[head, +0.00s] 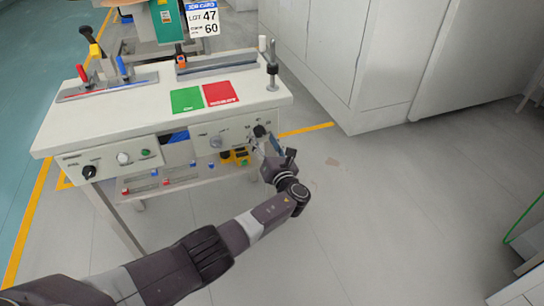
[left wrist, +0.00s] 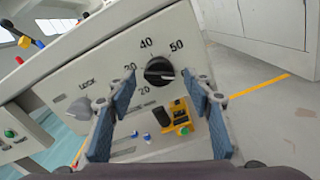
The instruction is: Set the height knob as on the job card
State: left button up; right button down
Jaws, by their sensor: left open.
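The black height knob (left wrist: 159,71) sits on the white front panel of the bench, with 20, 30, 40 and 50 printed around it. A pale line crosses its face roughly sideways; I cannot tell which end is the pointer. In the head view the knob (head: 259,131) is at the panel's right end. My left gripper (head: 270,151) is just in front of the panel. In the left wrist view the left gripper (left wrist: 158,88) is open, its blue-grey fingers on either side of the knob. Contact is unclear. The job card (head: 202,19) reads LOT 47 and 60.
A grey LOCK knob (left wrist: 80,108) is left of the height knob. A green mat (head: 186,99) and a red mat (head: 220,93) lie on the bench top (head: 140,103). A yellow-black device (head: 236,157) sits below.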

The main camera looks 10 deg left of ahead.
pick_arm(q)
jog(key=v, duration=1)
jog(key=shift+s+d, duration=0.2)
jog(key=shift+s, duration=0.05)
